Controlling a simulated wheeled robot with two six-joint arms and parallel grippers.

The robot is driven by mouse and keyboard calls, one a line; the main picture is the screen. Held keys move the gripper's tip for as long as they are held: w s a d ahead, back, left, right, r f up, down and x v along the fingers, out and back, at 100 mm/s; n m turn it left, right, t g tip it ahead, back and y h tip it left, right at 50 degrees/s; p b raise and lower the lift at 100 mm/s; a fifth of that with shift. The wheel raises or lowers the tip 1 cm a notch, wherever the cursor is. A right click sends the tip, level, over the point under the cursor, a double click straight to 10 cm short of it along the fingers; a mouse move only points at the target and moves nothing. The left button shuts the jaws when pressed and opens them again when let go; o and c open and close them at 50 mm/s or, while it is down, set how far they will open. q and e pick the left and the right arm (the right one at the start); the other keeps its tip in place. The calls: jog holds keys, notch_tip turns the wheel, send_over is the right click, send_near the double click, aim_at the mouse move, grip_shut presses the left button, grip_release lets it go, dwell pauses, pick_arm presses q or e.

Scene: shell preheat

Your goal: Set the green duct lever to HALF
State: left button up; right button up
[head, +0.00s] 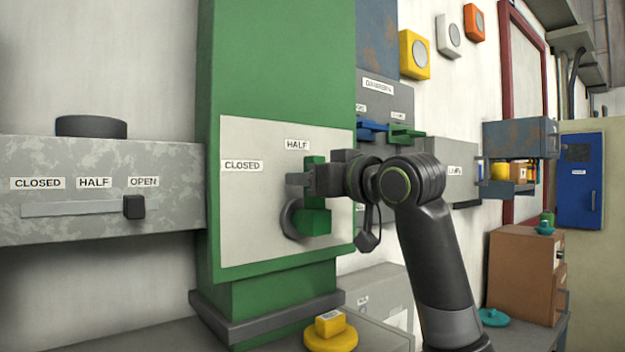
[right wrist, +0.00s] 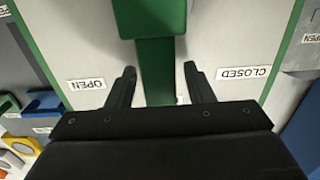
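The green duct lever (head: 313,222) is on a pale plate (head: 250,210) on the front of the green duct. Its arm stands about upright from the round hub, toward the HALF label (head: 297,145). The CLOSED label (head: 241,166) is to the left; in the right wrist view, which is upside down, the OPEN label (right wrist: 85,84) shows too. My right gripper (head: 312,180) is at the lever's upper part. In the wrist view its fingers (right wrist: 159,70) are apart on either side of the green lever (right wrist: 155,60), with gaps on both sides. My left gripper is out of view.
A grey box with a slider (head: 133,207) at OPEN is on the left. Blue and green small levers (head: 405,133) are on a panel behind my right arm. A yellow block (head: 330,330) sits below the duct. A brown cabinet (head: 520,275) stands to the right.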

jog(key=shift+s+d+f, duration=0.1)
jog(key=shift+s+d, duration=0.1)
jog(key=b+v, duration=0.7)
jog(key=v, duration=1)
jog(key=shift+w, duration=0.1)
